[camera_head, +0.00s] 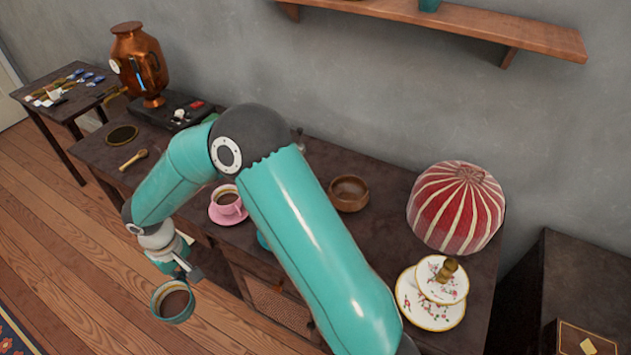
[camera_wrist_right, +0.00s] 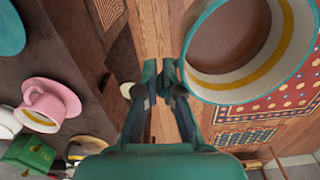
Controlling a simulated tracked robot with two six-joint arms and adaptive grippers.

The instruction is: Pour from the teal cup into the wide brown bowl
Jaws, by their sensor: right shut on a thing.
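The teal cup (camera_head: 172,303) has a pale inside and brown liquid in it. My right gripper (camera_head: 188,271) is shut on its side and holds it over the wooden floor, in front of the table. In the right wrist view the cup (camera_wrist_right: 262,82) shows a teal rim and a yellow band inside, beside the closed fingers (camera_wrist_right: 166,78). The wide brown bowl (camera_head: 348,195) stands upright on the table, to the right of my arm and well apart from the cup. My left gripper is not in view.
A pink cup on a pink saucer (camera_head: 218,218) stands on the dark table, close behind my right arm. A red striped dome (camera_head: 455,210) and stacked floral plates (camera_head: 432,318) are at the right. A copper urn (camera_head: 140,62) stands at the far left.

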